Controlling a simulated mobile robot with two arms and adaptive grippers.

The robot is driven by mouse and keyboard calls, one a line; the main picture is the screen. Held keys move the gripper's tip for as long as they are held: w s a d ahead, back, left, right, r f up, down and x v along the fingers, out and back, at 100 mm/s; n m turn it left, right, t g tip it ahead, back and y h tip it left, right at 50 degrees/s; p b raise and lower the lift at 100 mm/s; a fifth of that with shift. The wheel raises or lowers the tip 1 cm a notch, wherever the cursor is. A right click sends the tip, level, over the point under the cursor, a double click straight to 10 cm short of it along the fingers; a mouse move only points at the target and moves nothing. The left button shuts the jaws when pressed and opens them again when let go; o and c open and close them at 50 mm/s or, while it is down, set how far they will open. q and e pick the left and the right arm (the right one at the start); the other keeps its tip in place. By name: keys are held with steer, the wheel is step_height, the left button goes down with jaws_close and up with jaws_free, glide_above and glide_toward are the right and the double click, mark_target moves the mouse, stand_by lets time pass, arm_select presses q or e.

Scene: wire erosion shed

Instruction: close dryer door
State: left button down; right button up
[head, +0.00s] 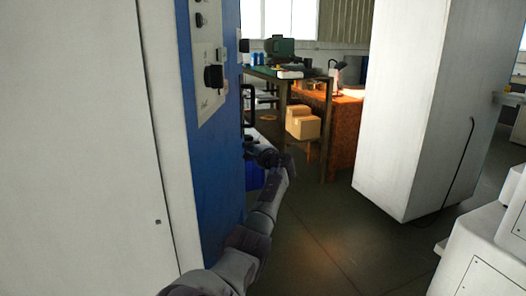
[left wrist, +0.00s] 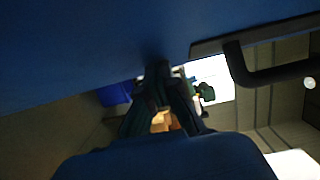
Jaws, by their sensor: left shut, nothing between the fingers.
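The dryer appears to be the tall blue and white cabinet (head: 215,160) at the left of the head view, with a light control panel and dark knobs. A black bar handle (head: 248,108) stands out at its far edge; it also shows in the left wrist view (left wrist: 262,74). My left gripper (head: 262,156) is shut and empty, below the handle and close beside the blue face. In the left wrist view its fingers (left wrist: 158,85) reach up to the blue panel (left wrist: 90,45); I cannot tell whether they touch. How far the door stands open is unclear. My right gripper is out of view.
A large white cabinet (head: 410,110) stands on the right, with a dark cable on its side. The floor (head: 330,230) between the cabinets is clear.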

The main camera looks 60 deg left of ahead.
arm_select(q)
steer(key=shift+s+a+n+g, duration=0.2)
steer(key=shift+s+a, duration=0.2)
steer(key=shift+s, duration=0.2)
steer(key=shift+s+a+n+g, duration=0.1)
steer(key=shift+s+a+g, duration=0.1)
steer(key=shift+s+a, duration=0.3)
steer(key=shift+d, duration=0.2)
